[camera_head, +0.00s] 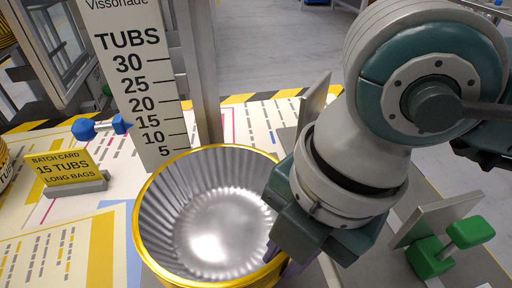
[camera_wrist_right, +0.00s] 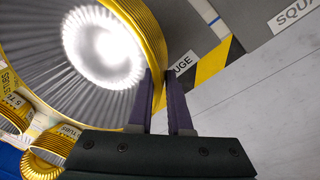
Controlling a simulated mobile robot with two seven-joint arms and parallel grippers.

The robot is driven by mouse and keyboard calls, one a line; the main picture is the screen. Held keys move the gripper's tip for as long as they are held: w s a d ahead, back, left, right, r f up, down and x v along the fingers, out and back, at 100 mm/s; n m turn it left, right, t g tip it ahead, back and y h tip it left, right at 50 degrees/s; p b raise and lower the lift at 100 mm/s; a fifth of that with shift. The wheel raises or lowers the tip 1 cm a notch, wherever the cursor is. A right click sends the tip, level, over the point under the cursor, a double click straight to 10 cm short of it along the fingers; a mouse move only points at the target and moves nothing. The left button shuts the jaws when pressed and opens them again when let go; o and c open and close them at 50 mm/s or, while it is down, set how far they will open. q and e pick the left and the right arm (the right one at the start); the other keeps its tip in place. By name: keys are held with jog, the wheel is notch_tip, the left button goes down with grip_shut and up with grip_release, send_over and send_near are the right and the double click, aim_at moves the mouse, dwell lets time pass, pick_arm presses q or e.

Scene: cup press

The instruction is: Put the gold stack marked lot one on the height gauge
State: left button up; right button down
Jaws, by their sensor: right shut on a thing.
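A gold-rimmed stack of fluted silver tubs (camera_head: 160,182) stands in front of the height gauge (camera_head: 145,95), a white board scaled 5 to 30 TUBS. Whether the stack rests on the gauge's base or hangs above it I cannot tell. My right gripper (camera_head: 282,262) is at the stack's near right rim. In the right wrist view, its two purple fingers (camera_wrist_right: 161,95) are shut on the gold wall of the stack (camera_wrist_right: 130,18). No lot mark on this stack is readable. My left gripper is not in view.
A yellow batch card (camera_head: 62,167) reads 15 TUBS, LONG BAGS. A blue knobbed part (camera_head: 100,127) lies behind it. A green handled part (camera_head: 445,250) is at the right. Other gold stacks (camera_wrist_right: 40,165) show at the right wrist view's lower left.

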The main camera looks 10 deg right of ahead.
jog(key=c, duration=0.8)
grip_release()
jog(key=shift+c, duration=0.2)
jog(key=shift+r+p, duration=0.3)
jog(key=shift+r, duration=0.1)
notch_tip(320, 180, up, 11)
jog(key=d+p, duration=0.2)
jog(key=p, duration=0.1)
jog(key=shift+s+d+p, duration=0.15)
jog(key=shift+s+p, duration=0.15)
jog(key=shift+r, duration=0.1)
